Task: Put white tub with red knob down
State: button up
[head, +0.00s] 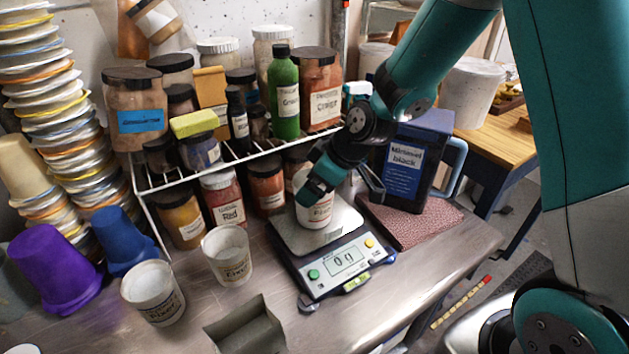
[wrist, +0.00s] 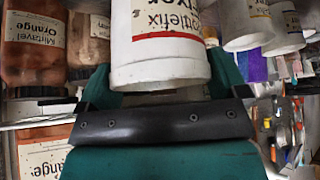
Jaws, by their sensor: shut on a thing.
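A white tub (head: 319,216) with a dark-lettered label is in my gripper (head: 311,192), upright over the pan of the digital scale (head: 342,262). The display reads 0 g; I cannot tell if the tub touches the pan. In the wrist view, the tub (wrist: 160,62) fills the top middle, with a red line under its lettering. My gripper (wrist: 165,88) is shut on it, a finger on each side. No red knob shows; the tub's top is hidden by my gripper in the head view and cut off in the wrist view.
Two white cups (head: 228,255) (head: 153,292) stand left of the scale, near purple and blue cups. A wire rack (head: 155,187) with pigment jars is behind. A dark blue jug (head: 412,160) and reddish pad (head: 415,222) are to the right.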

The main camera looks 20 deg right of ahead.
jog(key=o, duration=1)
jog(key=b+v, duration=0.1)
jog(key=v, duration=1.1)
jog(key=s+a+r+m+g, duration=0.1)
jog(key=s+a, duration=0.4)
jog(key=s, duration=0.5)
jog(key=s+a+r+m+g, duration=0.1)
jog(key=s+a+r+g, duration=0.1)
jog(key=s, duration=0.8)
jog(key=a+g, duration=0.1)
jog(key=a, duration=0.1)
jog(key=shift+s+a+r+m+h, duration=0.25)
jog(key=shift+s+a+m+h, duration=0.05)
jog(key=shift+s+a+h, duration=0.1)
jog(key=shift+w, duration=0.1)
